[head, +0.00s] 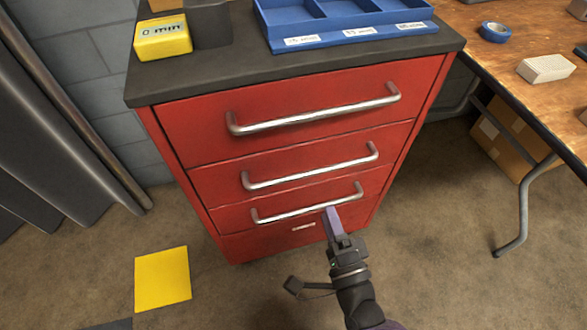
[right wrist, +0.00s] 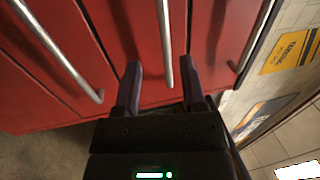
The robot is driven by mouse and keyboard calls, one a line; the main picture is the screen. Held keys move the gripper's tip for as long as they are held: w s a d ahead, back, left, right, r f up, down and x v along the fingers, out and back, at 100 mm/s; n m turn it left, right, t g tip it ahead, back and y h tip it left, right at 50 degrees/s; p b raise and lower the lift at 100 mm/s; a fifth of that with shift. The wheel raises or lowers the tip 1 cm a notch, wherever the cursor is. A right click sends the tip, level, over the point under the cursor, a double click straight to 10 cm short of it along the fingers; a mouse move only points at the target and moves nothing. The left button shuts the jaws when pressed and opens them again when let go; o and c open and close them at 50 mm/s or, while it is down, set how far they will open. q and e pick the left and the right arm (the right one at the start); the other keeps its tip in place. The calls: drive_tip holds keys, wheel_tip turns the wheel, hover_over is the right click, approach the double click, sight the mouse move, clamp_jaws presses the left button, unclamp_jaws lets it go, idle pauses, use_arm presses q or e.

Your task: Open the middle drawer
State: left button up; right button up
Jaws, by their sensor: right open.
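The red cabinet (head: 175,140) has three silver bar handles on its front, one above another. The middle drawer (head: 215,185) is shut, and its handle (head: 310,168) is in plain view. My right gripper (head: 332,210) is open in front of the cabinet; in the head view its fingertips overlap the right part of the lowest handle (head: 300,212). In the right wrist view, the central of three handles (right wrist: 165,45) runs between the spread fingers of this gripper (right wrist: 160,85), with no clear contact on either. My left gripper is out of view.
The top drawer (head: 185,125) is shut too. A blue tray (head: 285,42) and a yellow timer (head: 163,38) stand on the dark cabinet top. A wooden table (head: 520,45) is at the right. A yellow square (head: 162,278) lies on the open floor at left.

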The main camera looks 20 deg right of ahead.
sight(315, 171)
drive_tip(key=w, duration=0.3)
drive_tip(key=w+r+b, duration=0.1)
drive_tip(key=w, duration=0.2)
drive_tip(key=w+r+b, duration=0.1)
drive_tip(key=w, duration=0.2)
drive_tip(key=shift+w+a+r, duration=0.1)
drive_tip(key=shift+w, duration=0.15)
clamp_jaws()
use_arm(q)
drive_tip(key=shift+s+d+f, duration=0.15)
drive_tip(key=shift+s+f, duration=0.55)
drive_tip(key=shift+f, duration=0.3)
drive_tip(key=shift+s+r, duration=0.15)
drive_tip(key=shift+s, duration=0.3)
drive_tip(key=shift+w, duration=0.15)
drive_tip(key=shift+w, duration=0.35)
use_arm(e)
drive_tip(key=shift+s, duration=0.1)
